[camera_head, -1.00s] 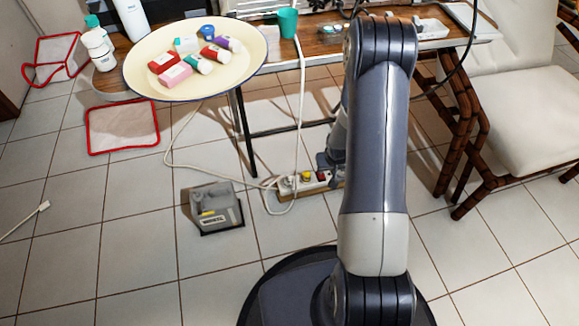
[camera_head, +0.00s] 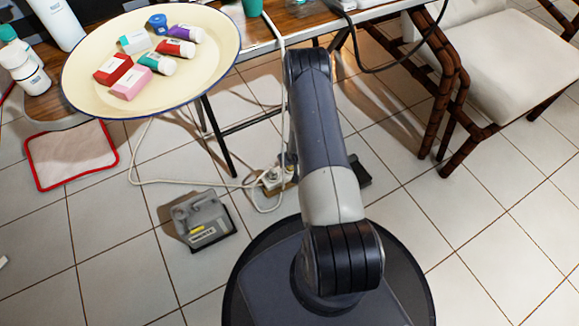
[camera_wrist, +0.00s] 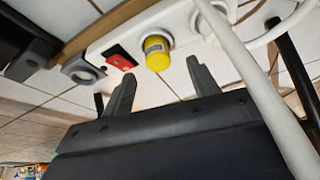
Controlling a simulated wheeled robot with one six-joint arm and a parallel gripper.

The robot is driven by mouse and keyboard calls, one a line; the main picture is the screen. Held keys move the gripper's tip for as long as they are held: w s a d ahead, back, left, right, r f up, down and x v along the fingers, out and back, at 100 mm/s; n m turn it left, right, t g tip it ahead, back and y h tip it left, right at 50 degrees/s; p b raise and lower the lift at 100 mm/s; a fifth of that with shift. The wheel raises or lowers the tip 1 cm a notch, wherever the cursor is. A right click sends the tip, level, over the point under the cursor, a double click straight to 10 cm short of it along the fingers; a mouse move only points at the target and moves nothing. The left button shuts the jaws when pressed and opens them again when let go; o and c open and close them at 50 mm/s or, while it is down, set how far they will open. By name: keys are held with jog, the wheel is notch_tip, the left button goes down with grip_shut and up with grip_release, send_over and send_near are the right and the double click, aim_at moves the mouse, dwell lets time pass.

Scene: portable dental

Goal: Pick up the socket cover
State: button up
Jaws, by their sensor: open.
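In the wrist view a yellow round cap (camera_wrist: 157,54), probably the socket cover, sits on a white power strip (camera_wrist: 135,40). My gripper (camera_wrist: 160,70) is open, with its two dark fingers apart and pointing toward the strip. The cap appears between and just beyond the fingertips, with nothing held. A red switch (camera_wrist: 118,57) and a grey round socket piece (camera_wrist: 80,70) lie left of the cap. In the head view the power strip (camera_head: 272,181) is on the floor, partly hidden by my arm, and my gripper is mostly hidden.
A thick white cable (camera_wrist: 240,65) runs close to the right finger. A grey box-like device (camera_head: 200,222) stands on the floor to the left. The table (camera_head: 290,22) with a cream tray (camera_head: 85,80) stands above and behind. A chair (camera_head: 510,70) is at right.

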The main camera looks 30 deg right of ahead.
jog(key=b+x, duration=0.2)
jog(key=x, duration=0.3)
jog(key=shift+w+d+f+b, duration=0.1)
jog(key=shift+d+b, duration=0.1)
jog(key=shift+b, duration=0.15)
jog(key=shift+c, duration=0.5)
jog(key=c, duration=1)
notch_tip(320, 180, up, 10)
jog(key=p, duration=0.5)
jog(key=shift+d, duration=0.1)
